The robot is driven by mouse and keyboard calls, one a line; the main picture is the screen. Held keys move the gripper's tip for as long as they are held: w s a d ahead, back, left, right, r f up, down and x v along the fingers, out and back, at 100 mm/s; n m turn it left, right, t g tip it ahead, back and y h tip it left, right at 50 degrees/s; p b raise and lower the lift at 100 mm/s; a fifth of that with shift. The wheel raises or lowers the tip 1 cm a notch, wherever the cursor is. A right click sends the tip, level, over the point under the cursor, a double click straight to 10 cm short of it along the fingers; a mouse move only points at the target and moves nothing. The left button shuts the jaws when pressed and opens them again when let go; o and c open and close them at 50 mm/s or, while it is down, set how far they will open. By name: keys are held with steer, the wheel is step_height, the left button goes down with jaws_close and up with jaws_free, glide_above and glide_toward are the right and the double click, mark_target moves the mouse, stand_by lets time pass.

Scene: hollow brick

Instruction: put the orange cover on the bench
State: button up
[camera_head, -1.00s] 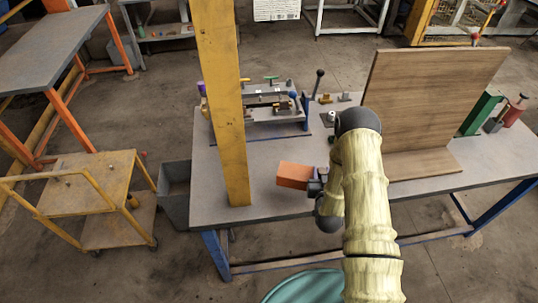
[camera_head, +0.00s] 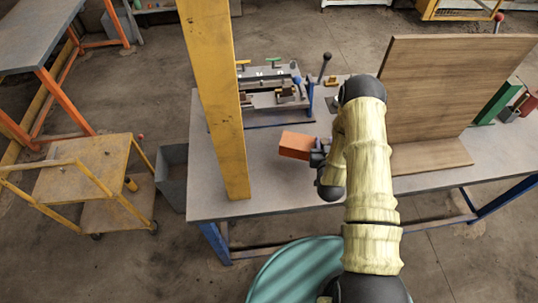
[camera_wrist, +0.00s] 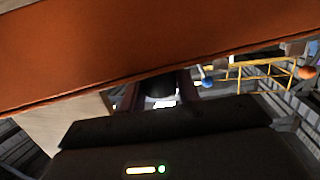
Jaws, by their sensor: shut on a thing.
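The orange cover (camera_head: 296,145) is a box-like block at the end of my arm, over the left-middle part of the bench in the head view. My gripper (camera_head: 318,152) is shut on its right end. In the wrist view the cover (camera_wrist: 120,50) fills the upper left as a large tilted orange face. The bench (camera_head: 262,185) is a grey tabletop on blue legs. I cannot tell whether the cover touches the bench top or hangs above it. The fingertips are mostly hidden by the cover and my wrist.
A yellow post (camera_head: 222,110) rises left of the cover. A wooden panel (camera_head: 440,90) stands upright on the right. A clamp fixture (camera_head: 275,95) is at the bench's back. A yellow cart (camera_head: 85,170) and grey bin (camera_head: 172,175) stand left. Bare bench top lies in front of the cover.

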mark_target(300, 135)
steer(key=shift+w+a+f, duration=0.1)
steer(key=shift+w+a, duration=0.05)
steer(key=shift+w, duration=0.05)
steer(key=w+a+y+b, duration=0.1)
steer(key=a+b, duration=0.1)
steer(key=b, duration=0.1)
steer(key=w+a+n+y+b, duration=0.1)
steer(key=w+a+b, duration=0.1)
steer(key=a+b, duration=0.1)
steer(key=w+a+b, duration=0.1)
steer(key=a+b, duration=0.2)
steer(key=b, duration=0.1)
steer(key=shift+w+n+y, duration=0.2)
steer(key=shift+n+y, duration=0.2)
steer(key=a+r+n+g+y+b, duration=0.1)
steer(key=a+r+n+y+b, duration=0.1)
steer(key=a+b, duration=0.9)
steer(key=shift+s+a+r+n+y, duration=0.15)
steer(key=shift+s+r+n+y, duration=0.2)
steer(key=shift+r+y, duration=0.4)
steer(key=shift+f, duration=2.95)
steer(key=shift+f+p, duration=0.35)
steer(key=shift+f, duration=1.75)
